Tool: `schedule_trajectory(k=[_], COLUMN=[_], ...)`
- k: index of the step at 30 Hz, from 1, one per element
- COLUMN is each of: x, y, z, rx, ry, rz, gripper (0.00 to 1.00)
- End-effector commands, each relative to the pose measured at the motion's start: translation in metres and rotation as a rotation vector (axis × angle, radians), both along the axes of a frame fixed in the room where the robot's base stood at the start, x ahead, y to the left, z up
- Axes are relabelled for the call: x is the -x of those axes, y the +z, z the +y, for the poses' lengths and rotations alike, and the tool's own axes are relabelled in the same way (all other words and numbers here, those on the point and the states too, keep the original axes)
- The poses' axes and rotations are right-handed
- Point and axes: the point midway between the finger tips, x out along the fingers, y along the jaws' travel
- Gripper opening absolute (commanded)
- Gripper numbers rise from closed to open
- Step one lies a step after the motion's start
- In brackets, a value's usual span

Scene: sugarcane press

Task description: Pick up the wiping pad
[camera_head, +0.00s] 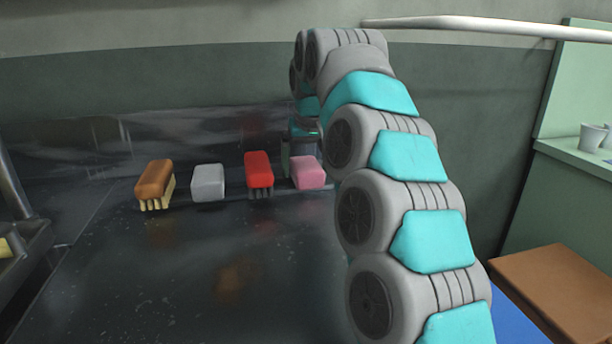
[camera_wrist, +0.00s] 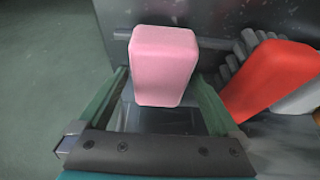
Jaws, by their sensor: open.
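The wiping pad appears to be the pink block (camera_head: 308,173), the rightmost of a row of blocks on the dark worktop. It also shows in the wrist view (camera_wrist: 164,62), upright in the picture and ahead of my gripper (camera_wrist: 162,80). The two green fingers are open, one on each side of the pad's near end. I cannot tell whether either finger touches it. In the head view my gripper is mostly hidden behind my arm and the pink pad.
A red brush (camera_head: 258,170) with dark bristles sits just left of the pink pad, close to one finger in the wrist view (camera_wrist: 272,78). A grey block (camera_head: 208,183) and a brown brush (camera_head: 154,179) stand further left. The front worktop (camera_head: 200,270) is clear.

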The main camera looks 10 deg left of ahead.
Motion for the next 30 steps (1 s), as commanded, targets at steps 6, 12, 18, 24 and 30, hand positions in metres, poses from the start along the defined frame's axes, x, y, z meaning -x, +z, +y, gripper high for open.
schedule_trajectory(k=[6, 12, 18, 24, 30], x=[0.0002, 0.0003, 0.0005, 0.0006, 0.0005], y=[0.0006, -0.0018, -0.0043, -0.0044, -0.0043], z=[-0.0002, -0.0005, -0.0005, -0.0002, -0.0001], rx=[0.0, 0.002, 0.002, 0.001, 0.0], ry=[0.0, 0.001, 0.001, 0.001, 0.0], rz=[0.0, 0.0, 0.001, 0.001, 0.001], gripper=[1.0, 1.0, 1.0, 1.0, 0.86])
